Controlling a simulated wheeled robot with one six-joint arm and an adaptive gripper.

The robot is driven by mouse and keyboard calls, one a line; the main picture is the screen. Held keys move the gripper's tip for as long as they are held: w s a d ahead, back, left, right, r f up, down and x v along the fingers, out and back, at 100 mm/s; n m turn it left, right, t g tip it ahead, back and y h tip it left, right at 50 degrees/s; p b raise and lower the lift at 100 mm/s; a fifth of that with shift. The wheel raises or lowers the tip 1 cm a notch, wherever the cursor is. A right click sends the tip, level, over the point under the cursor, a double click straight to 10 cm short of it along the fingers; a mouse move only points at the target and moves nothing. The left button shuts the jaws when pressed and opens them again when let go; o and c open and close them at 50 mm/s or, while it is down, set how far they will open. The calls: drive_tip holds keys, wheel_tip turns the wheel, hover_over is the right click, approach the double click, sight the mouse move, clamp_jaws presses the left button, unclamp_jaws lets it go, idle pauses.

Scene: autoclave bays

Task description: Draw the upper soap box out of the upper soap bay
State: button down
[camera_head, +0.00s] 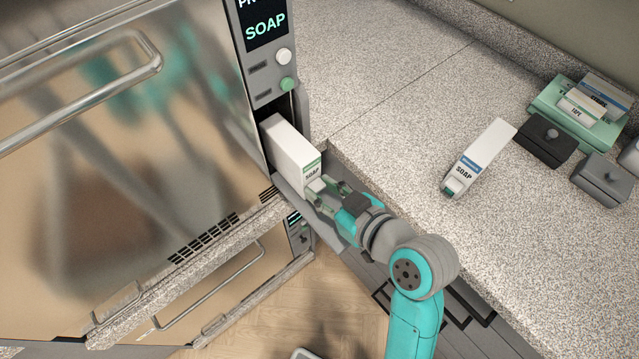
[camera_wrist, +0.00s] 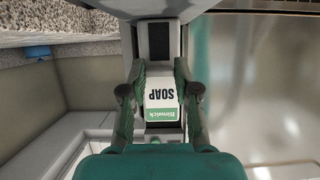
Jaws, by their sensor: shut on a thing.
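The upper soap box (camera_head: 291,148) is white with a green band and the word SOAP on its front end. It sticks partly out of the upper soap bay (camera_head: 270,117), a narrow slot below the SOAP display; its rear part is hidden inside. My gripper (camera_head: 318,190) is at the box's front end, shut on it. In the wrist view the box's labelled end (camera_wrist: 162,98) sits between my two fingers (camera_wrist: 161,92).
A second soap box (camera_head: 480,158) with a blue band lies on the speckled counter (camera_head: 400,85) at right. Dark blocks (camera_head: 545,140) and a green tray (camera_head: 565,120) with boxes stand further right. A steel autoclave door (camera_head: 130,130) with a bar handle is left of the bay.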

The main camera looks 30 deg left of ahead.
drive_tip(key=shift+s+d, duration=0.35)
drive_tip(key=shift+d, duration=0.5)
drive_tip(key=shift+s+d, duration=0.35)
drive_tip(key=shift+d, duration=0.45)
drive_tip(key=c, duration=0.8)
unclamp_jaws()
drive_tip(key=shift+o, duration=0.2)
drive_tip(key=shift+d, duration=0.1)
